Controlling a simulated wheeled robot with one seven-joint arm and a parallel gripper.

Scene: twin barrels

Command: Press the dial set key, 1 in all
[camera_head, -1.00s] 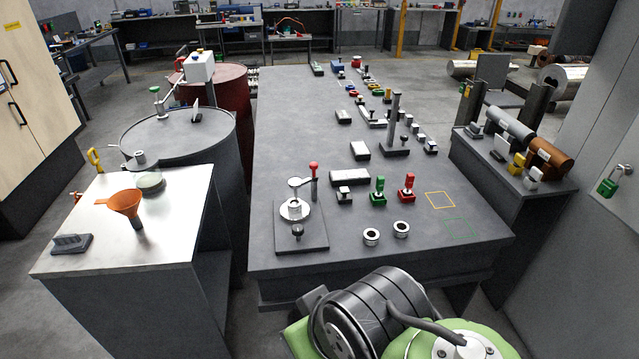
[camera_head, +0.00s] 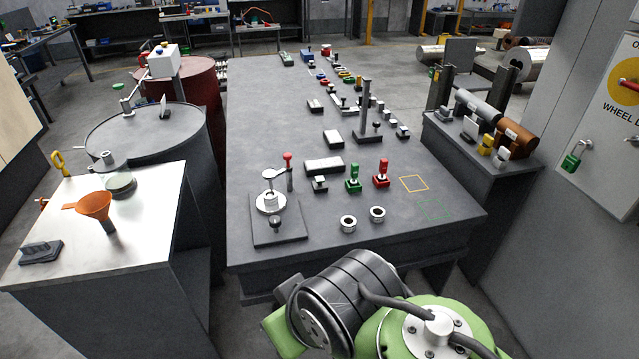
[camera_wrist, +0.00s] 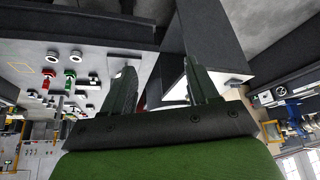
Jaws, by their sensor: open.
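I cannot tell for sure which part is the dial set key. A press-like fixture with a red-topped lever (camera_head: 287,160) stands on the long dark table (camera_head: 400,235). My gripper (camera_wrist: 158,66) shows only in the wrist view. Its two dark fingers are apart with nothing held between them. It hangs clear of the table, whose red and green pieces show at the upper left there.
A grey barrel (camera_head: 150,135) stands before the red one. A metal-topped bench (camera_head: 150,235) with an orange funnel (camera_head: 94,206) is at the left. Two metal rings (camera_head: 348,224) lie near the table's front. A grey cabinet (camera_head: 600,200) closes off the right side.

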